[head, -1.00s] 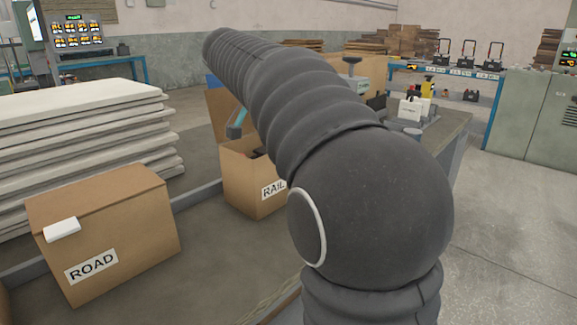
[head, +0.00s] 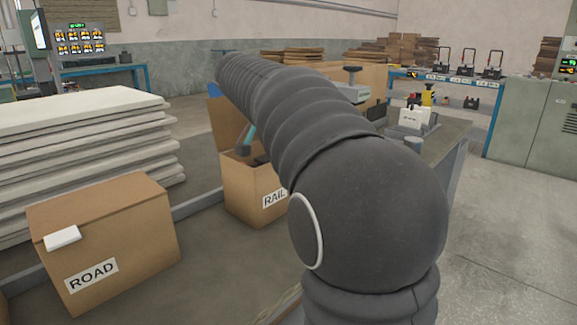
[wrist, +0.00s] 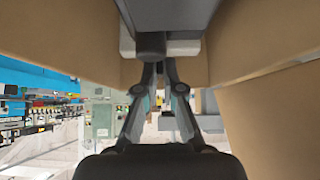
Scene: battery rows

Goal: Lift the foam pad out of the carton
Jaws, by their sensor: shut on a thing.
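The open carton labelled RAIL (head: 240,192) stands left of my arm in the head view, with a dark item (head: 262,159) showing at its opening. My gripper (wrist: 160,62) is shut in the wrist view, its fingertips meeting at a grey block with a pale edge (wrist: 180,14), which looks like the foam pad. Brown carton walls (wrist: 65,30) rise on both sides of the fingers. In the head view, the gripper end is small at the carton's opening, and the pad cannot be made out there. My arm hides part of the carton's right side.
A closed carton labelled ROAD (head: 120,225) stands at the front left, with a small white piece on its edge. A stack of white panels (head: 70,140) lies behind it. A bench with devices (head: 430,135) is at the right. The floor (head: 500,220) at right is clear.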

